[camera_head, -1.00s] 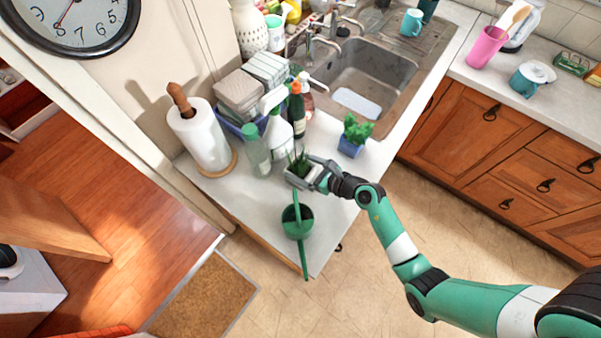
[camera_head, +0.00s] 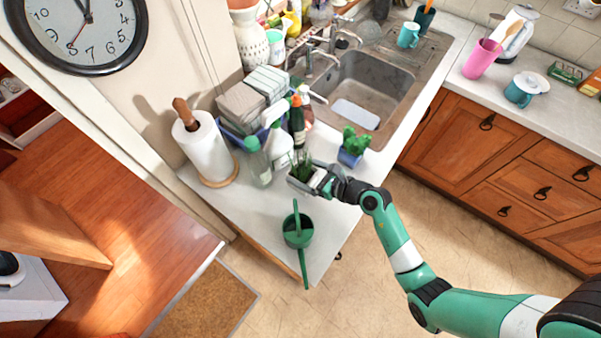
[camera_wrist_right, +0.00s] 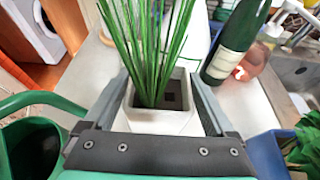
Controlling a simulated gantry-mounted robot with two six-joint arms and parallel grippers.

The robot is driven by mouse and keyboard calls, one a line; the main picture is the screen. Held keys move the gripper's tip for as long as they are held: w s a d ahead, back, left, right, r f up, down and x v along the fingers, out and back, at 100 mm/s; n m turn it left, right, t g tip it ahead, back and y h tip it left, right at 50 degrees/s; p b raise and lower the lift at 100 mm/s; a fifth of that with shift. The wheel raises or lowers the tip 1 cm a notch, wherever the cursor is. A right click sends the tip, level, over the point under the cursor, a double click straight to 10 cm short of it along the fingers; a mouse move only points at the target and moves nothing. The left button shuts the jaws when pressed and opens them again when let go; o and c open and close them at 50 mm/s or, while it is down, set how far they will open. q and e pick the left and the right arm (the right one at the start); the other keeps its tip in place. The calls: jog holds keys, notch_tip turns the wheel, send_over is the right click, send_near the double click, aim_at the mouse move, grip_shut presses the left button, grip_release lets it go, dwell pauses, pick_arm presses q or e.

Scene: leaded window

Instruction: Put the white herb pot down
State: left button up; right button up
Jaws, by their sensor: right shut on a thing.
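The white herb pot (camera_wrist_right: 163,115) is a square pot with long thin green leaves, seen close up in the right wrist view. In the head view its leaves (camera_head: 301,163) show between the bottles and my right gripper. My right gripper (camera_head: 306,178) is shut on the pot, with one finger on each side of it in the wrist view. The pot is over the white counter (camera_head: 262,211); its base is hidden, so I cannot tell whether it touches the surface. My left gripper is not in view.
A green watering can (camera_head: 298,231) stands in front of the pot. A blue pot with a leafy plant (camera_head: 352,146) is to the right. Spray and sauce bottles (camera_head: 281,148) stand close behind. A paper towel roll (camera_head: 203,148) is at left. Bare counter lies left of the watering can.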

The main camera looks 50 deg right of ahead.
jog(key=s+d+r+p, duration=0.2)
jog(key=s+d+r, duration=0.3)
jog(key=s+r, duration=0.4)
jog(key=s, duration=0.3)
jog(key=shift+s, duration=0.2)
